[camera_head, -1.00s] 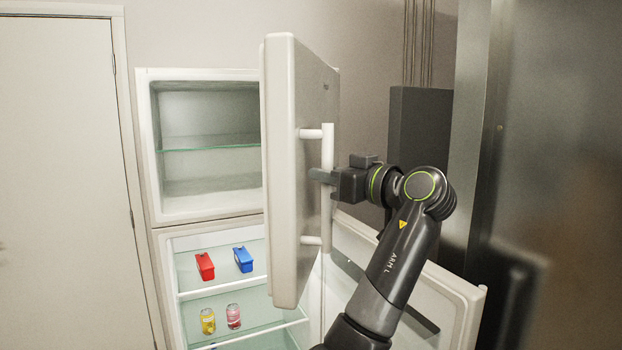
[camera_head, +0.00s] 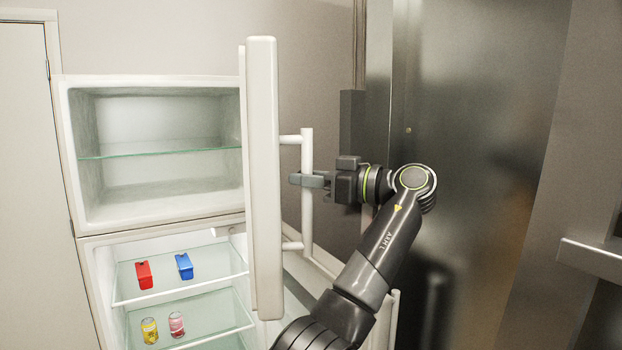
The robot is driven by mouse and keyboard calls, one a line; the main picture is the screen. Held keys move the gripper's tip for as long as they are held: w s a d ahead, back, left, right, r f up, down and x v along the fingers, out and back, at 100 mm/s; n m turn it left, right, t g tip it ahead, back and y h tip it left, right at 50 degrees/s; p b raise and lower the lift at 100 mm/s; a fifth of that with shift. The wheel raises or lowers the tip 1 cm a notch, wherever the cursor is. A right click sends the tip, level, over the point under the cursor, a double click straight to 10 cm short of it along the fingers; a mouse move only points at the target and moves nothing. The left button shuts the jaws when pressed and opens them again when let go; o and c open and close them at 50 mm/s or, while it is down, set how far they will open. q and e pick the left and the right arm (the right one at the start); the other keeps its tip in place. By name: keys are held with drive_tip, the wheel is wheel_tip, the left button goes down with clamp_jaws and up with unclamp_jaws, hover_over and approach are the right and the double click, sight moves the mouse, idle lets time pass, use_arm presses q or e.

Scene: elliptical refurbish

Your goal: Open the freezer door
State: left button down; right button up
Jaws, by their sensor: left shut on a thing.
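The white freezer door (camera_head: 263,180) stands wide open and shows nearly edge-on in the head view. Its white vertical bar handle (camera_head: 307,215) is on the right side of the door. My left gripper (camera_head: 300,180) is shut on this handle, around its middle. The freezer compartment (camera_head: 155,195) is open to view and empty, with one glass shelf (camera_head: 160,150) across it. My right gripper is not in view.
The lower fridge compartment is also open, with a red box (camera_head: 144,275), a blue box (camera_head: 184,265), a yellow can (camera_head: 149,330) and a pink can (camera_head: 176,324) on shelves. A large metal panel (camera_head: 470,130) stands to the right.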

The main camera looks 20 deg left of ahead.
use_arm(q)
drive_tip(key=shift+a+r, duration=0.15)
drive_tip(key=shift+r, duration=0.05)
drive_tip(key=c, duration=1.3)
unclamp_jaws()
drive_tip(key=shift+a, duration=0.1)
drive_tip(key=shift+c, duration=0.2)
drive_tip(key=shift+f, duration=0.1)
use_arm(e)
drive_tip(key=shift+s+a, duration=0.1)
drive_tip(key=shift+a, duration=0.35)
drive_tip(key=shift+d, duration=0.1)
